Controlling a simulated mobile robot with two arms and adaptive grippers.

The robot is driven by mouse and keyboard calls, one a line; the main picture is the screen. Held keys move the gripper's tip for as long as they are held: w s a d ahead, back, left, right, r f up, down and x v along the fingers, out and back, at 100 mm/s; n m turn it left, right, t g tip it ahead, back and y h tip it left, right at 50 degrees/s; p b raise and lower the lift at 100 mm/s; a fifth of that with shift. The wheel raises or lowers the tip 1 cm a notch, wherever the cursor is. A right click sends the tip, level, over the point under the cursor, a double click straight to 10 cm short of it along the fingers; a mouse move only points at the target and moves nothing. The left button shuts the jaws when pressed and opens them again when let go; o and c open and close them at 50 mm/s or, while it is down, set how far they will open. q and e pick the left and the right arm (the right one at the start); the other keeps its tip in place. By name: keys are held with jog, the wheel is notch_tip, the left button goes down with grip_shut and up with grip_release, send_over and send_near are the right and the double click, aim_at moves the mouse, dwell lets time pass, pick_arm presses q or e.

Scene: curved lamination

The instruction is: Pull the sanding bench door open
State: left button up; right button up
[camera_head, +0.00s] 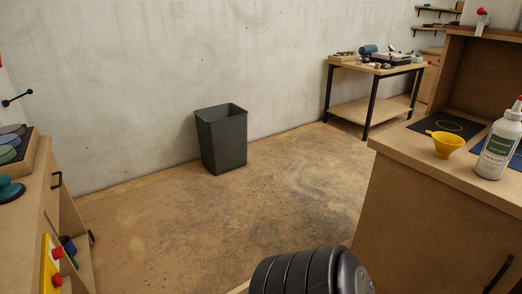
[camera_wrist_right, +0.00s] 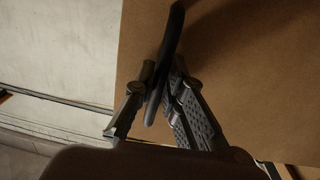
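In the right wrist view my right gripper (camera_wrist_right: 164,72) has its two fingers close on either side of a dark curved handle (camera_wrist_right: 175,28), which stands off a brown wooden panel (camera_wrist_right: 250,70). The fingers appear shut on the handle. The head view does not show this grip. My left gripper is not in view.
A dark bin (camera_head: 222,140) stands by the wall. A black-legged table (camera_head: 375,68) holds tools at the back. A yellow funnel (camera_head: 444,144) and white bottle (camera_head: 497,147) stand on the right cabinet. The floor (camera_head: 220,215) between is clear.

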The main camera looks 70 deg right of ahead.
jog(key=shift+o, duration=0.3)
jog(key=shift+s+a, duration=0.15)
jog(key=shift+s, duration=0.05)
jog(key=v, duration=0.7)
jog(key=shift+w, duration=0.15)
